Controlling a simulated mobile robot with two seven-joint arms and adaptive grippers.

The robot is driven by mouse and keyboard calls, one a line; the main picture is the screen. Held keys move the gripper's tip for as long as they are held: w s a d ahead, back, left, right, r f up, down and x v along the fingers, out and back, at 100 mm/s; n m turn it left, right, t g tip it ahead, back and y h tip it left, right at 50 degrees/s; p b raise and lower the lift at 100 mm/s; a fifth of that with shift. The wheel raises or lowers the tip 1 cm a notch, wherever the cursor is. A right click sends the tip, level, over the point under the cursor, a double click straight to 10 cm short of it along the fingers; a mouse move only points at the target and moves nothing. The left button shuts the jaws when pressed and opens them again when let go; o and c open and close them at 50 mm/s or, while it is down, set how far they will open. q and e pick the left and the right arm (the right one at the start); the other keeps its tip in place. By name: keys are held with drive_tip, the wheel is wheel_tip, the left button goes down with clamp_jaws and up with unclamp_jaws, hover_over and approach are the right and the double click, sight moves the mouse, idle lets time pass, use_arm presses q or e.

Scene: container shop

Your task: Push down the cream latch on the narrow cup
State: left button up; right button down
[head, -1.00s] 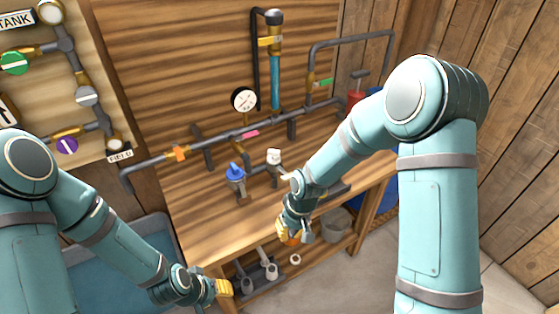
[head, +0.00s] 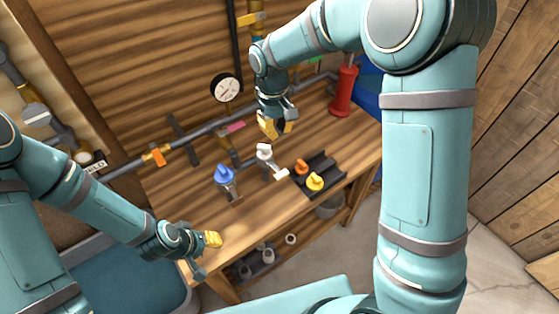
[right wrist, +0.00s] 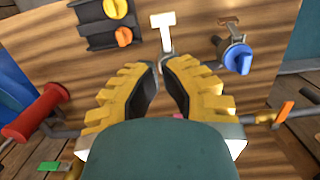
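A white fitting (head: 264,152) with a pale cream lever (head: 281,174) stands on the workbench; I take this lever for the cream latch. The cup's outline is unclear. In the right wrist view the latch (right wrist: 162,19) is a pale T shape beyond my fingertips. My right gripper (head: 276,128) is above and behind the fitting, fingers apart, nothing between them; it also shows in the right wrist view (right wrist: 162,68). My left gripper (head: 213,239) is over the bench's front left edge. Its yellow fingers overlap, so its opening is hidden.
A blue-handled fitting (head: 224,175) stands left of the white one. A dark tray (head: 330,164) with orange and yellow knobs lies to the right. A grey pipe (head: 190,144) with a gauge (head: 226,88) runs behind. A red cylinder (head: 344,91) stands at the right. The front bench is clear.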

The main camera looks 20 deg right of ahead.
sight(282, 171)
use_arm(q)
drive_tip(key=shift+s, duration=0.2)
drive_tip(key=shift+w+f, duration=0.1)
drive_tip(key=shift+f, duration=0.05)
use_arm(e)
drive_tip(key=f, duration=0.4)
drive_tip(key=s+f, duration=0.1)
drive_tip(key=f, duration=0.4)
drive_tip(key=s+f, duration=0.1)
drive_tip(key=f, duration=0.4)
drive_tip(key=shift+d, duration=0.3)
drive_tip(key=shift+w, duration=0.1)
